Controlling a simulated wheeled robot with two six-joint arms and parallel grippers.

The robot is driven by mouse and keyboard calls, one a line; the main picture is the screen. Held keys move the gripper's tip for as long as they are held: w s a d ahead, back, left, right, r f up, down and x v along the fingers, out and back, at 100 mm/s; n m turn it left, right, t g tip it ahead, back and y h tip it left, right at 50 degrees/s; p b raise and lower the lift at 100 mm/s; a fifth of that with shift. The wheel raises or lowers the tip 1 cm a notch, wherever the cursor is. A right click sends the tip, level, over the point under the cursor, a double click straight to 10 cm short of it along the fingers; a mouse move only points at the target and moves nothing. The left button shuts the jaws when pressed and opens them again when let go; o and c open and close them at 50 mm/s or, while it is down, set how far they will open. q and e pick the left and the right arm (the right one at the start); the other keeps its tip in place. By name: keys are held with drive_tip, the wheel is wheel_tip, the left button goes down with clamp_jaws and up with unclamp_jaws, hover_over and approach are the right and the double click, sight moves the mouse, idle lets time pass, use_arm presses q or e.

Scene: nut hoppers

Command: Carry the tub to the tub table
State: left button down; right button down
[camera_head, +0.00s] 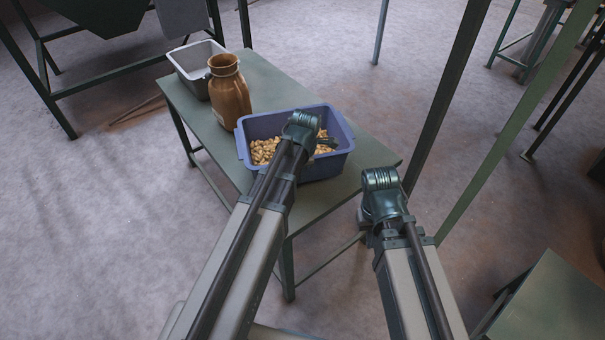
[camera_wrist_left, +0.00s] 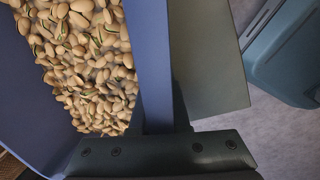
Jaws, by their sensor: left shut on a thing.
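A blue tub (camera_head: 258,126) filled with pistachio nuts (camera_head: 264,150) is at the near end of a grey-green table (camera_head: 376,164). My left gripper (camera_head: 324,146) is over the tub's right part, and my left wrist hides some of the tub. In the left wrist view the gripper (camera_wrist_left: 155,158) is shut on the tub's wall (camera_wrist_left: 150,60), with the nuts on the left side of that wall. I cannot tell whether the tub touches the tabletop. My right gripper (camera_head: 366,222) is off the table's near right edge, apart from the tub, its fingers mostly hidden.
A brown jug (camera_head: 229,92) stands behind the tub on the same table, with a grey bin (camera_head: 192,58) behind it. Green frame posts (camera_head: 440,100) rise to the right. Another green table (camera_head: 550,300) is at the lower right.

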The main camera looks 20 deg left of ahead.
use_arm(q)
drive_tip(key=shift+f+b, duration=1.45)
drive_tip(key=shift+f, duration=0.2)
drive_tip(key=shift+f, duration=0.1)
drive_tip(key=c, duration=0.9)
unclamp_jaws()
